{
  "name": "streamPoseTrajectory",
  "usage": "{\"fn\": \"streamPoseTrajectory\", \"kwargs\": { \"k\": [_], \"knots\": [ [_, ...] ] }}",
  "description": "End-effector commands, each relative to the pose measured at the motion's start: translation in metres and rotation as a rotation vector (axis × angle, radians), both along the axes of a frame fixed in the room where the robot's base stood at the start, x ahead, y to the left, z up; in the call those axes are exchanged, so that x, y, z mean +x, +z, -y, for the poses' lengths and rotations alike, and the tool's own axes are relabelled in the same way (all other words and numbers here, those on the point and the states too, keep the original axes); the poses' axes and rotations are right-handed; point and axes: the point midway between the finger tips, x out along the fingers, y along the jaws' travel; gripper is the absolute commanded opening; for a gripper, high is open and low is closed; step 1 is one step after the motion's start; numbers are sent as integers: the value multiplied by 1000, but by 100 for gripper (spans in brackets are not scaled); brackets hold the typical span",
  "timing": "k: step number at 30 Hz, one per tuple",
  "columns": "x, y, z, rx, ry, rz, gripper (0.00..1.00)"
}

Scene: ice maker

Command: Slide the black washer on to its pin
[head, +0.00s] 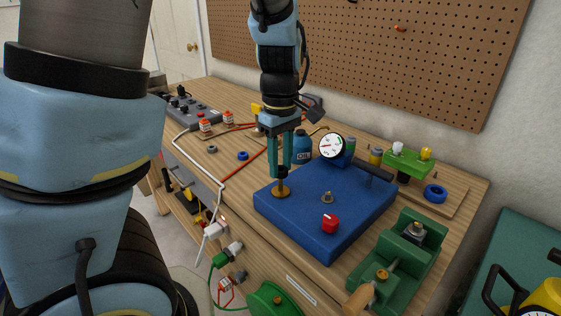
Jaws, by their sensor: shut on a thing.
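My gripper (282,168) reaches down over the left corner of the blue block (300,215), its teal fingers shut on the small black washer (283,172). The washer is directly above, or at the top of, a brass pin with a wide round base (281,190) on the block. I cannot tell whether the washer is around the pin's tip or just over it. The fingers partly hide the washer.
A white dial gauge (331,146) and a blue bottle (301,148) stand behind. A green vise (410,250) is at the right front.

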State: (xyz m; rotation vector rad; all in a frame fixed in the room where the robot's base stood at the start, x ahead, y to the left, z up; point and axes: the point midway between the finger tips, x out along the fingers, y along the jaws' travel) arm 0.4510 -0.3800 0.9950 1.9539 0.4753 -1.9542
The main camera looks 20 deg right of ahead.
Motion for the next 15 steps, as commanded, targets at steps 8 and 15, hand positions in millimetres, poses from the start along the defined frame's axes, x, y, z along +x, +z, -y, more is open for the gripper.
{"fn": "streamPoseTrajectory", "kwargs": {
  "k": [8,15],
  "knots": [
    [0,-3,0,0,0,0,0],
    [0,-9,0,0,0,0,0]
  ]
}}
